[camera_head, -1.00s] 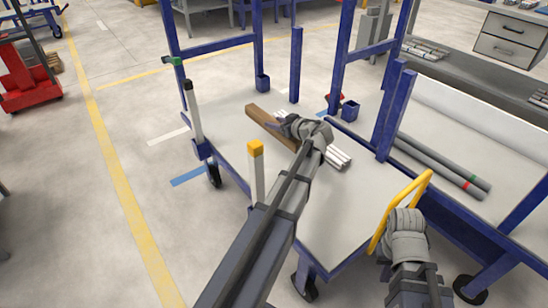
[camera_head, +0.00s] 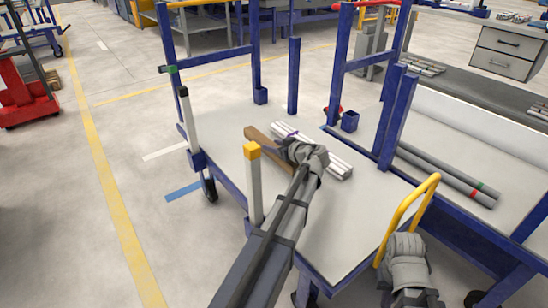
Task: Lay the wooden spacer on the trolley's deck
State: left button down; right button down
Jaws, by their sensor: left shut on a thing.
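The wooden spacer (camera_head: 258,138) is a brown bar over the grey deck of the trolley (camera_head: 330,215), lying at a slant. My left gripper (camera_head: 285,148) is shut on the spacer near its middle and hides part of it. I cannot tell whether the spacer touches the deck or hangs just above it. A bundle of pale pipes (camera_head: 335,163) lies on the deck just to the right of the spacer, partly behind my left wrist. My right gripper (camera_head: 405,245) is beside the trolley's yellow handle at the lower right; its fingers cannot be made out.
A white post with an orange cap (camera_head: 253,180) and a white post with a dark cap (camera_head: 188,120) stand along the trolley's left side. The yellow handle (camera_head: 408,215) rises at its right. A blue rack with grey pipes (camera_head: 440,172) stands to the right. The near deck is clear.

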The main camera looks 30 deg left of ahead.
pick_arm(q)
notch_tip(320, 180, down, 4)
jog(key=b, duration=0.3)
jog(key=shift+r, duration=0.3)
jog(key=shift+c, duration=1.7)
grip_release()
